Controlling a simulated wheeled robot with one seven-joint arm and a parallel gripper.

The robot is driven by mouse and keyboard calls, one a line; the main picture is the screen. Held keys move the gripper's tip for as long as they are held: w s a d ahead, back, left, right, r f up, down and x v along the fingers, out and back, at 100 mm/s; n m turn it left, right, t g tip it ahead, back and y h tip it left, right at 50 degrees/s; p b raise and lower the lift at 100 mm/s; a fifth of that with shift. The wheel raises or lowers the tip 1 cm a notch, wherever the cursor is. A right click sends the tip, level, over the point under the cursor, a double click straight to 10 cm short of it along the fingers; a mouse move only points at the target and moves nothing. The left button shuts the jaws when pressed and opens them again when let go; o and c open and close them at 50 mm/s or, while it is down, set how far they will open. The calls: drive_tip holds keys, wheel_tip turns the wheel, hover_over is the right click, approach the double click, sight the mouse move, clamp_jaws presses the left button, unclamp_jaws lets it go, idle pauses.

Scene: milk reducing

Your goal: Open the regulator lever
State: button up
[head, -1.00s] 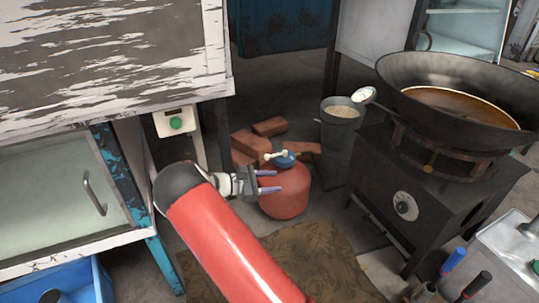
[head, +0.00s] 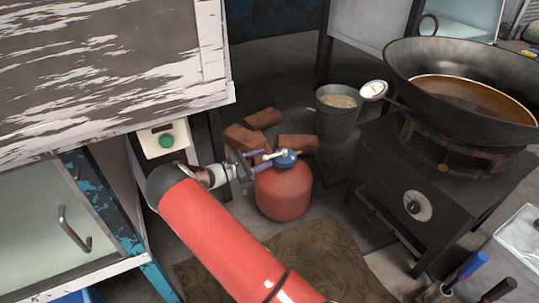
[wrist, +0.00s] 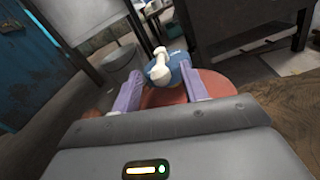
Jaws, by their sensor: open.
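A red gas cylinder (head: 284,192) stands on the floor with a blue regulator (head: 287,158) on top. The white regulator lever (head: 274,155) sticks out from the regulator toward my gripper. My gripper (head: 262,160) is open, just left of the regulator, with its purple fingers pointing at it. In the wrist view, the white lever (wrist: 158,68) and blue regulator (wrist: 176,72) lie between my two fingers (wrist: 160,84), nearer the right one. The red cylinder top (wrist: 215,84) shows beyond the fingers. I cannot tell whether a finger touches the lever.
Bricks (head: 246,139) lie behind the cylinder, and a grey bucket (head: 337,122) stands behind it to the right. A black stove (head: 440,195) with a large wok (head: 400,66) is at the right.

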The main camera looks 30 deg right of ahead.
sight(270, 156)
drive_tip(key=shift+d, duration=1.8)
clamp_jaws()
